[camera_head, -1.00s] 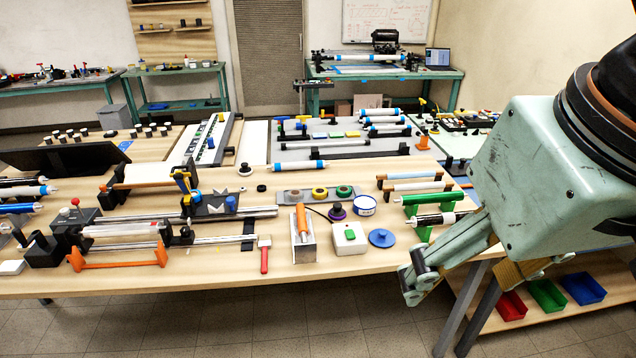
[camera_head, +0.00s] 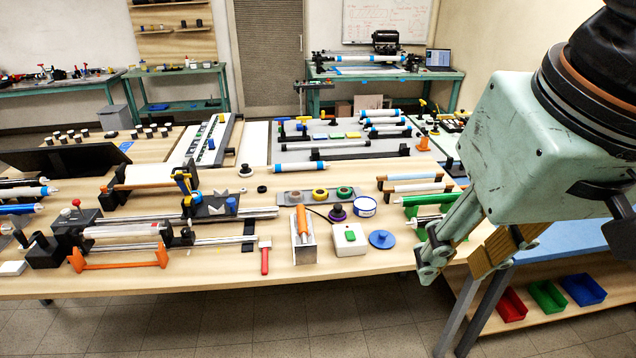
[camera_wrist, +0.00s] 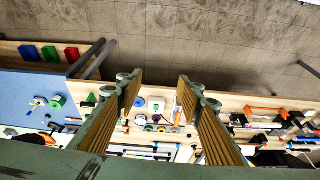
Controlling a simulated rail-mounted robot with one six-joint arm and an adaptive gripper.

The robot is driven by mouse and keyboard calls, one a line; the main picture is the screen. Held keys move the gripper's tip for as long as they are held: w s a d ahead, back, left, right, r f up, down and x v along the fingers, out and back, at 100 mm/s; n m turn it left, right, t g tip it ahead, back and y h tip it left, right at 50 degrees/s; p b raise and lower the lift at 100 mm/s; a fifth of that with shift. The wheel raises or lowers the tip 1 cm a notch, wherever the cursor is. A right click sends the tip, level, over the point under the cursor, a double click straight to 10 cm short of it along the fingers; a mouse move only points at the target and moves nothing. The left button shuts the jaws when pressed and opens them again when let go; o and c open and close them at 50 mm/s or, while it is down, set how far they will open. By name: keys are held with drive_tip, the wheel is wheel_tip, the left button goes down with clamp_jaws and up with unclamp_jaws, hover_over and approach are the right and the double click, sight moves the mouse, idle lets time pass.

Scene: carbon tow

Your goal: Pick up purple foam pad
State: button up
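The purple foam pad (camera_head: 337,217) looks like a small round purple disc with a black knob-like piece on top. It stands on the wooden table in the head view, between the white box with a green button and the grey strip of coloured rings. My gripper (camera_head: 456,266) hangs to the right of it, at the table's right end. Its fingers are apart and nothing is between them. In the wrist view the open gripper (camera_wrist: 158,80) shows floor and the table edge between its fingertips.
Near the pad are the white box with green button (camera_head: 349,239), a blue disc (camera_head: 382,239), a round blue-and-white tub (camera_head: 365,206) and an orange roller in a metal holder (camera_head: 302,229). A green rack (camera_head: 420,212) stands near my gripper. The table's front strip is mostly clear.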

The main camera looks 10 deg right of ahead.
drive_tip(key=w+r+m+p, duration=0.15)
drive_tip(key=w+r, duration=0.25)
drive_tip(key=w, duration=0.6)
drive_tip(key=m+g+p, duration=0.4)
drive_tip(key=m+p, duration=0.4)
drive_tip(key=m, duration=0.8)
hover_over(337, 206)
wheel_tip(337, 206, down, 32)
drive_tip(key=shift+r, duration=0.25)
drive_tip(key=shift+f, duration=0.1)
drive_tip(key=shift+f, duration=4.2)
drive_tip(key=shift+f, duration=0.1)
